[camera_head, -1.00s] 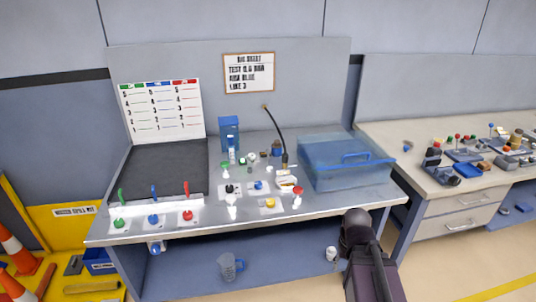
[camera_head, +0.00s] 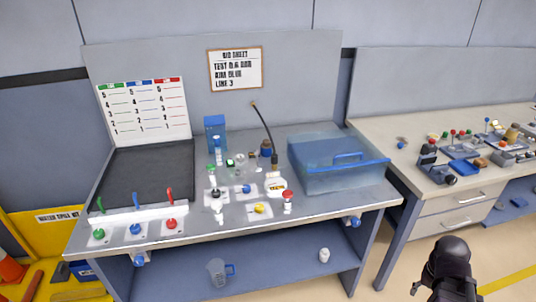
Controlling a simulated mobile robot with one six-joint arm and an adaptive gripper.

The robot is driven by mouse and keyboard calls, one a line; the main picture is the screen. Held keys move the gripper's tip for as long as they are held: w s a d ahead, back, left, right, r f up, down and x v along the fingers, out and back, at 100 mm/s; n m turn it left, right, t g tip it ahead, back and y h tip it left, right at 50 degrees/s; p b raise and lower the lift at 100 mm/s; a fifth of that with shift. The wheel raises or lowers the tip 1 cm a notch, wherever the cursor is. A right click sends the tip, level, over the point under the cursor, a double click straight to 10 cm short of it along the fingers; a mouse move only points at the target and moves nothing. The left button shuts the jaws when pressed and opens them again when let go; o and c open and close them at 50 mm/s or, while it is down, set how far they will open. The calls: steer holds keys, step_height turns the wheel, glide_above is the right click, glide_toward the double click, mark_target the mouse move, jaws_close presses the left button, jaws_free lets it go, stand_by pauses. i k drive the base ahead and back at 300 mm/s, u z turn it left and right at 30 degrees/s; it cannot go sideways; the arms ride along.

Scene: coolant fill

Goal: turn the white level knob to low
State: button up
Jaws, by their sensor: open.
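The steel bench (camera_head: 320,205) carries a group of small knobs and fittings at its middle. A small white piece with orange-red marks (camera_head: 277,187) sits right of a blue knob (camera_head: 246,188); I cannot tell whether it is the white level knob. Its marks and any pointer are too small to read. A black knob (camera_head: 216,194) on a white plate and a yellow knob (camera_head: 260,208) are near it. A dark part of my arm (camera_head: 450,265) shows at the lower right, apart from the bench.
A clear blue lidded bin (camera_head: 335,172) stands right of the knobs. A red-capped white fitting (camera_head: 288,199) is near the front edge. Green, blue and red levers (camera_head: 170,194) stand at left. A jug (camera_head: 218,272) is on the lower shelf. Floor is clear at right.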

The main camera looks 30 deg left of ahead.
mark_target(240, 156)
steer(key=z, duration=0.6)
steer(key=k, duration=1.05)
steer(key=u, duration=0.95)
steer(key=i, duration=1.05)
steer(key=z, duration=0.05)
